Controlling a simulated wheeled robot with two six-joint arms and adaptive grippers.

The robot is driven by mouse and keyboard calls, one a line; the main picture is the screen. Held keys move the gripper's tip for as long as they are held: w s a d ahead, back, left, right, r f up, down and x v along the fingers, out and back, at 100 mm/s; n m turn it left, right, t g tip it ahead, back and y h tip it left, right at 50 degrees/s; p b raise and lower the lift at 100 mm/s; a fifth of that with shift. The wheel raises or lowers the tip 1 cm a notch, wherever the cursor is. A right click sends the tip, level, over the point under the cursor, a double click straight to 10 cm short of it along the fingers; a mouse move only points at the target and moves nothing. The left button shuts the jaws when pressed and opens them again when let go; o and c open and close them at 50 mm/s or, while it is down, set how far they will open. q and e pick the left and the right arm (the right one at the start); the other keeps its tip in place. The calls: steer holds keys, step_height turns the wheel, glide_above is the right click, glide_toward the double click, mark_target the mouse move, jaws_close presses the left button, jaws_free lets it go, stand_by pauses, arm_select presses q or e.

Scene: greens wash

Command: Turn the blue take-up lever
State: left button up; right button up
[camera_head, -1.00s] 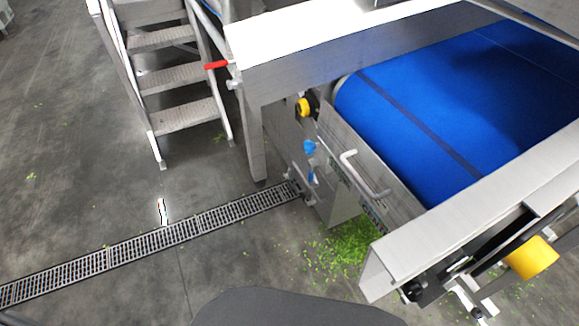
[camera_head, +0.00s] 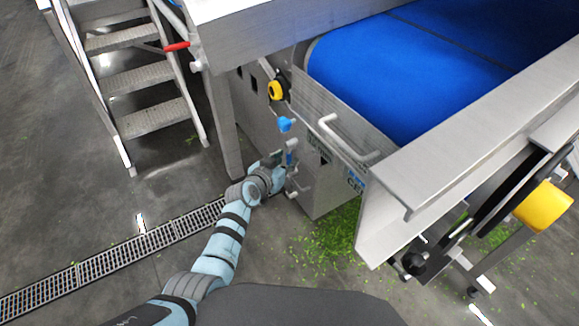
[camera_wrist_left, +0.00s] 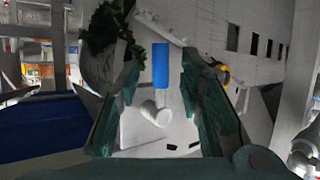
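In the left wrist view the lever's blue grip (camera_wrist_left: 161,63) points up from a pale round hub (camera_wrist_left: 157,112). My left gripper (camera_head: 278,162) is at the panel, close to the lever. In the left wrist view my left gripper (camera_wrist_left: 160,100) is open, its two green-grey fingers apart on either side of the lever. No contact shows. In the head view the gripper hides part of the lever's surroundings. My right gripper is not in view.
A bent steel handle (camera_head: 345,143) sticks out right of the lever. A yellow knob (camera_head: 276,90) is above it. The blue conveyor belt (camera_head: 400,80) lies behind. Metal steps (camera_head: 150,90) stand at left; a floor drain (camera_head: 140,252) and green scraps (camera_head: 335,235) lie below.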

mark_target(288, 160)
arm_select(q)
steer(key=b+x, duration=0.1)
steer(key=x, duration=0.1)
steer(key=shift+w+f+b, duration=0.25)
steer(key=shift+f+b, duration=0.05)
steer(key=shift+w+d, duration=0.15)
steer(key=shift+w, duration=0.05)
steer(key=shift+r, duration=0.15)
steer(key=shift+c, duration=0.3)
steer(key=c, duration=0.6)
jaws_close()
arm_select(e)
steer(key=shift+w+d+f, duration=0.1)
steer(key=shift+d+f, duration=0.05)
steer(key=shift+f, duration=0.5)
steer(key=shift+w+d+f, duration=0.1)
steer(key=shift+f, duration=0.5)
